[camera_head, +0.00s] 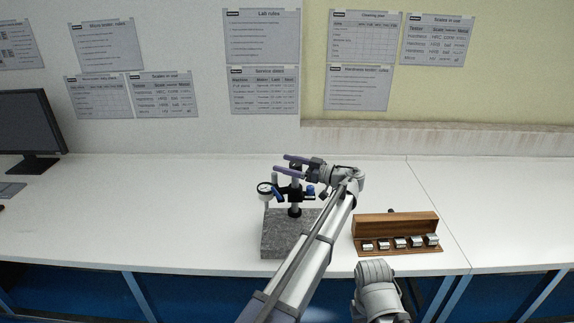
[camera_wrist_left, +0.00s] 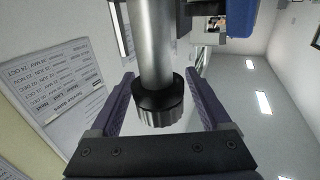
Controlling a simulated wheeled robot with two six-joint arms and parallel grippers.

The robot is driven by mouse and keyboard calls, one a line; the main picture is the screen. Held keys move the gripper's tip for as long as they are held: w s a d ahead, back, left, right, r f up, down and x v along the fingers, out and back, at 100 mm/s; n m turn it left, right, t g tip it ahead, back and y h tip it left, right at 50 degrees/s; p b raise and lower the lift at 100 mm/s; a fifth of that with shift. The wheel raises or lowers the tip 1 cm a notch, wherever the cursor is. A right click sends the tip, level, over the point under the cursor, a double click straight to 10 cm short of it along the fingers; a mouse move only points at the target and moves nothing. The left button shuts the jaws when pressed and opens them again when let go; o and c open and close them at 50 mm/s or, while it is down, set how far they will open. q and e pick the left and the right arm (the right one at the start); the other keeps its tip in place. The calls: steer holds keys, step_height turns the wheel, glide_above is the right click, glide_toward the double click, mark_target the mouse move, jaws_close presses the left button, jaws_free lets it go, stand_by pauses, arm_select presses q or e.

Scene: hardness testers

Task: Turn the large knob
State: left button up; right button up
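The tester is a comparator stand with a granite base (camera_head: 275,242), a dark post and a white dial gauge (camera_head: 265,188). In the left wrist view, a round knob (camera_wrist_left: 158,115) with a black collar and grey ribbed rim sits at the end of a metal post (camera_wrist_left: 153,45). My left gripper (camera_head: 284,162) is at the top of the stand in the head view. Its purple fingers lie on either side of the knob (camera_wrist_left: 160,85), open, with visible gaps. My right arm shows at the bottom of the head view; its gripper is out of view.
A wooden box (camera_head: 397,224) with several metal blocks stands right of the granite base. A monitor (camera_head: 30,125) is at the far left. The white bench (camera_head: 150,205) is clear between monitor and stand. Posters hang on the wall behind.

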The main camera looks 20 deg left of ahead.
mark_target(301, 168)
arm_select(q)
steer(key=s+d, duration=0.1)
steer(key=d, duration=0.6)
steer(key=shift+d, duration=0.4)
steer(key=shift+s, duration=0.15)
